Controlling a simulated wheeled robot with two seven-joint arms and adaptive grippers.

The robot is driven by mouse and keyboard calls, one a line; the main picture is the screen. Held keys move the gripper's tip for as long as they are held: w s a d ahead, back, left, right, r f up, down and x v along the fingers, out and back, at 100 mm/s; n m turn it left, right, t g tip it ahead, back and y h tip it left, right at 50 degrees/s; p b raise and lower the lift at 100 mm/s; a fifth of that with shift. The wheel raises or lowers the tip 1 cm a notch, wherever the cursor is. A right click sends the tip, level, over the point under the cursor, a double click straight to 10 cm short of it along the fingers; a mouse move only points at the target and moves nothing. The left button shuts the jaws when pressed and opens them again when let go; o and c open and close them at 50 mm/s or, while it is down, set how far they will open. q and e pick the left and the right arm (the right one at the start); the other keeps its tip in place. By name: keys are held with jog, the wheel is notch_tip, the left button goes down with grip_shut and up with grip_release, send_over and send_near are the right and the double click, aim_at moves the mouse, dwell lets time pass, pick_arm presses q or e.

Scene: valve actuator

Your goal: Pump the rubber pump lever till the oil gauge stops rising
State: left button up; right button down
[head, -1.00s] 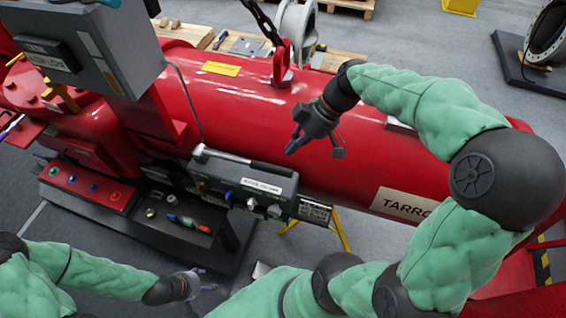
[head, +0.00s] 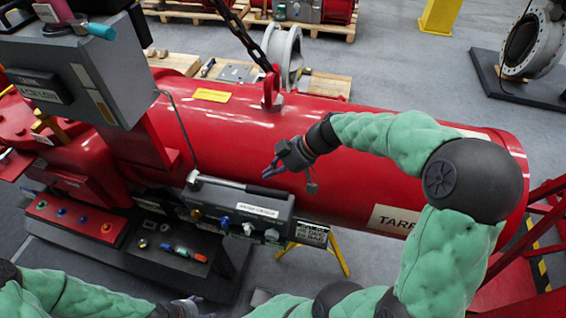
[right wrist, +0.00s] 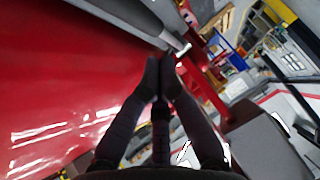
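The dark-grey pump box (head: 235,208) sits against the red cylinder in the head view. A dark lever (head: 225,183) with a pale end lies along its top. My right gripper (head: 271,172) is above and right of the lever, apart from it, in front of the red cylinder. In the right wrist view its fingers (right wrist: 160,72) come together with nothing visible between them. My left gripper (head: 192,304) is partly cut off at the bottom edge, its finger opening unclear. I cannot make out an oil gauge reading.
A grey control box (head: 85,75) stands at upper left. The red cylinder (head: 350,150) fills the middle, with a chain (head: 240,40) hooked above it. A dark tray (head: 165,247) with small coloured parts lies below the pump box. A yellow stand (head: 335,258) is beneath the cylinder.

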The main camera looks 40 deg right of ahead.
aim_at(271, 190)
pick_arm(q)
jog(key=shift+f, duration=0.1)
pick_arm(e)
jog(key=shift+s+a+f, duration=0.15)
jog(key=shift+s+f, duration=0.1)
jog(key=shift+f, duration=0.65)
jog(key=shift+s+a+f, duration=0.1)
jog(key=shift+s+f, duration=0.1)
jog(key=shift+f, duration=0.7)
jog(key=f+b, duration=0.1)
jog(key=b, duration=0.1)
jog(key=f+b, duration=0.1)
jog(key=b, duration=0.1)
jog(key=shift+s+d+f, duration=0.15)
jog(key=shift+s+f, duration=0.05)
jog(key=shift+f, duration=0.15)
pick_arm(q)
notch_tip(271, 190, down, 4)
jog(key=shift+f, duration=0.1)
pick_arm(e)
jog(key=shift+r, duration=0.15)
